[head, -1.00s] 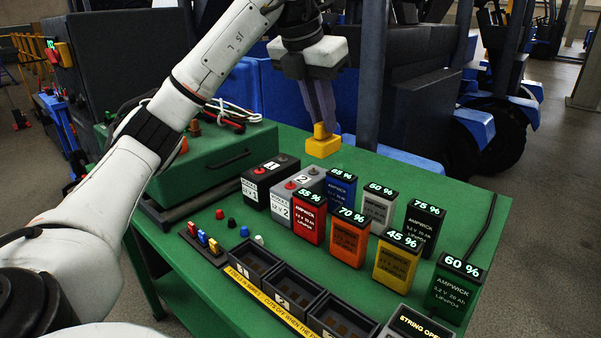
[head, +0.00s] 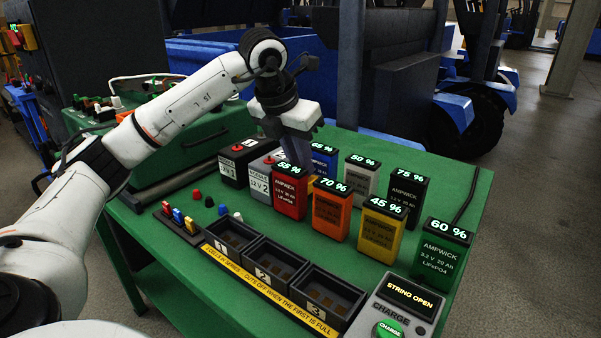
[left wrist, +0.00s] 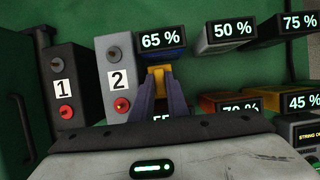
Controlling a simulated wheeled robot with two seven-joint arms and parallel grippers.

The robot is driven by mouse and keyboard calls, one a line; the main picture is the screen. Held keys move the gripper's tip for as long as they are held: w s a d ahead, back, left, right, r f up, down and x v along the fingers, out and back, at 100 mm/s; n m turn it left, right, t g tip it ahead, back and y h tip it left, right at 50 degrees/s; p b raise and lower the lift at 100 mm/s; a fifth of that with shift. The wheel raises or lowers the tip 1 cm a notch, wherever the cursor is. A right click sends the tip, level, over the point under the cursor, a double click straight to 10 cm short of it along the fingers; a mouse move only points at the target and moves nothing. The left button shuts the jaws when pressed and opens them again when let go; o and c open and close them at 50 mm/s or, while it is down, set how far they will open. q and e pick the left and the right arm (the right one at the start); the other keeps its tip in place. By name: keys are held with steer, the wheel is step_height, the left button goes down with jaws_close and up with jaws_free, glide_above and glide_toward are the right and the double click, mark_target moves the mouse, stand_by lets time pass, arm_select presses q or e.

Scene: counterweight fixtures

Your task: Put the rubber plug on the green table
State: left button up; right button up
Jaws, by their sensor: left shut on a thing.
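My left gripper (head: 298,155) is shut on a yellow-orange block, which I take to be the rubber plug (left wrist: 159,74). The fingers point down between the blue 65 % battery (head: 324,157) and the red 55 % battery (head: 289,190), with the grey module 2 (head: 262,178) just to the left. In the head view the plug is mostly hidden behind the red battery and fingers. In the left wrist view it shows between the fingertips, close to the 65 % battery (left wrist: 160,38). I cannot tell whether it touches the green table (head: 465,195). My right gripper is out of view.
Several other batteries stand around, such as the orange 70 % one (head: 328,212) and the yellow 45 % one (head: 382,228). Three dark numbered trays (head: 270,265) and a charge panel (head: 405,300) line the front. Small coloured caps lie left.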

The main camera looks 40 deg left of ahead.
arm_select(q)
steer(key=shift+f, duration=0.9)
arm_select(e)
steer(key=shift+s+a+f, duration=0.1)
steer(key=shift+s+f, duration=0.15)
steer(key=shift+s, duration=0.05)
arm_select(q)
steer(key=shift+f, duration=0.15)
steer(key=o, duration=0.5)
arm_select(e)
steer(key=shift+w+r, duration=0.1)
arm_select(q)
steer(key=shift+r, duration=0.3)
steer(key=p+v, duration=0.2)
steer(key=v, duration=0.8)
steer(key=shift+s+d+r, duration=0.1)
steer(key=shift+d+r, duration=0.05)
steer(key=shift+r, duration=0.2)
steer(key=shift+s+r, duration=0.2)
steer(key=shift+r, duration=0.2)
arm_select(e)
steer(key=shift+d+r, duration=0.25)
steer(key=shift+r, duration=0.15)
